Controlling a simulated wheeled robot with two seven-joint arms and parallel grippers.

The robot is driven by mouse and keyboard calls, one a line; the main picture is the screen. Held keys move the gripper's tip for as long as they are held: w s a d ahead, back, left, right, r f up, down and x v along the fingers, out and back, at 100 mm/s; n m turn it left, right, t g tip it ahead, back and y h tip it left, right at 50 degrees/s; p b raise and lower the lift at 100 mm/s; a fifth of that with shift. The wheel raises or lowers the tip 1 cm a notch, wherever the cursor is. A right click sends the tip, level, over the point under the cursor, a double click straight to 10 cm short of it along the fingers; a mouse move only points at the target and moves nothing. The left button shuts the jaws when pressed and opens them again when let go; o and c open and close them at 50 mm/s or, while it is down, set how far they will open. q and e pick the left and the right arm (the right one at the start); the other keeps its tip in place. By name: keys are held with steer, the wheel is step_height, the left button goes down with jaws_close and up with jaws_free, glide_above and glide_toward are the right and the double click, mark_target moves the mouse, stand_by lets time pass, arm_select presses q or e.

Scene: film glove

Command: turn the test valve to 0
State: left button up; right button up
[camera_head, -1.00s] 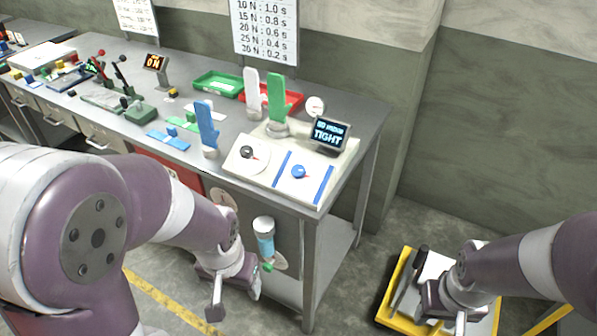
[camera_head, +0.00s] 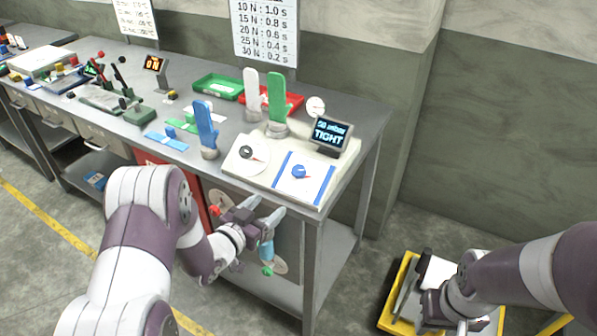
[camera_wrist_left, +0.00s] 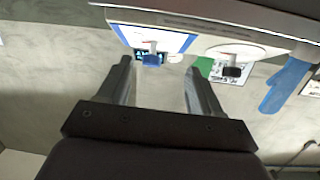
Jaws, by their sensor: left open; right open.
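The test panel (camera_head: 262,184) is a pale board at the bench's right front. It carries a black knob with a red pointer (camera_head: 246,153) on a round white plate and a blue knob (camera_head: 299,171) between blue stripes. I cannot tell which is the test valve. My left gripper (camera_head: 267,207) is open and empty, in front of and below the panel's front edge. My right gripper (camera_head: 450,325) is open at lower right.
A display (camera_head: 331,134) reading TIGHT stands behind the knobs. White (camera_head: 251,92), green (camera_head: 278,98) and blue (camera_head: 205,124) upright glove shapes stand near the panel. A blue cylinder (camera_head: 267,252) is at the bench front. A yellow tray (camera_head: 398,285) lies below my right arm.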

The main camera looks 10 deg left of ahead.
mark_target(297, 171)
arm_select(q)
steer(key=shift+t+h, duration=0.6)
steer(key=r+x, duration=0.1)
steer(key=x, duration=0.3)
steer(key=r+p+x, duration=0.1)
steer(key=x, duration=0.3)
steer(key=r+x, duration=0.1)
steer(key=x, duration=0.4)
steer(key=shift+d+p, duration=0.3)
steer(key=shift+p, duration=0.05)
steer(key=c, duration=1)
